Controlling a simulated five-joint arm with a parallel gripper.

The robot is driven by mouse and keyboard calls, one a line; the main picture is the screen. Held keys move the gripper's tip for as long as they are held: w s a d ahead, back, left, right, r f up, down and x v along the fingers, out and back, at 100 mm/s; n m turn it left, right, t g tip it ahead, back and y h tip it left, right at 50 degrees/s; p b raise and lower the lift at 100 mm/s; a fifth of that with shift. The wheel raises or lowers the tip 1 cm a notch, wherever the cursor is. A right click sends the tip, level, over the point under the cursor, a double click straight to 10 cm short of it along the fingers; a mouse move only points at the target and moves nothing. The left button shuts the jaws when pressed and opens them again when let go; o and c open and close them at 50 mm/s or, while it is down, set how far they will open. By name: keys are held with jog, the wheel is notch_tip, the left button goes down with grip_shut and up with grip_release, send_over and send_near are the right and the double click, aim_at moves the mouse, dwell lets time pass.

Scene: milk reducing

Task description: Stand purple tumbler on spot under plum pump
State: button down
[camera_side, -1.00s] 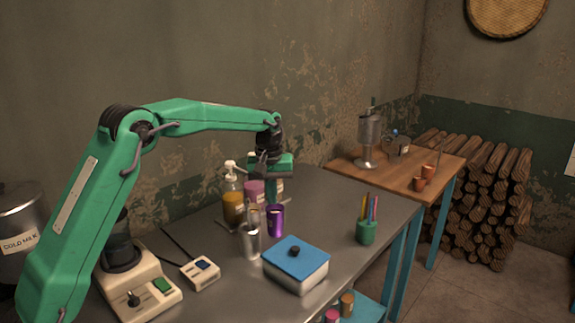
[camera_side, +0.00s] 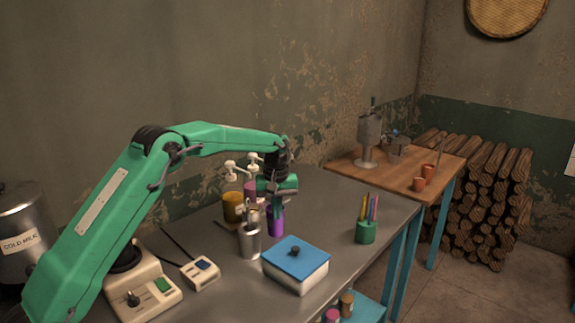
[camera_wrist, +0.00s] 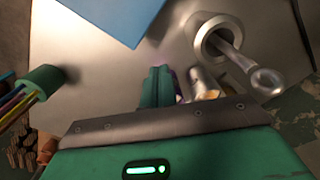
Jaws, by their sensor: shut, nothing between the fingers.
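The purple tumbler (camera_side: 276,225) stands upright on the metal table, beside a steel cup. My gripper (camera_side: 276,209) is over it with its fingers shut and empty, hiding the tumbler's upper part. Whether the fingers touch the tumbler cannot be told. In the wrist view the closed green fingers (camera_wrist: 158,88) show, with only a purple sliver of the tumbler (camera_wrist: 177,86) behind them. The plum pump bottle (camera_side: 250,189) with a white top stands behind my gripper, partly hidden. The spot under its spout cannot be made out.
An amber pump bottle (camera_side: 233,206) stands left of the plum one. A blue-lidded box (camera_side: 296,268) and a green pen cup (camera_side: 366,232) stand to the right, with bare table between.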

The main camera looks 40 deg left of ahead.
aim_at(277, 233)
notch_tip(277, 233, down, 8)
jog(key=shift+r, duration=0.1)
jog(key=shift+w+a+f, duration=0.15)
jog(key=shift+a+f, duration=0.05)
jog(key=shift+w+a, duration=1.15)
jog(key=shift+a, duration=0.2)
jog(key=shift+w+a, duration=1.2)
jog(key=shift+a, duration=0.25)
jog(key=shift+s+d+r, duration=0.1)
jog(key=shift+d, duration=0.05)
jog(key=shift+s+d, duration=1.1)
jog(key=shift+d, duration=0.15)
jog(key=shift+s+d+r, duration=0.15)
jog(key=shift+d, duration=0.05)
notch_tip(277, 233, up, 10)
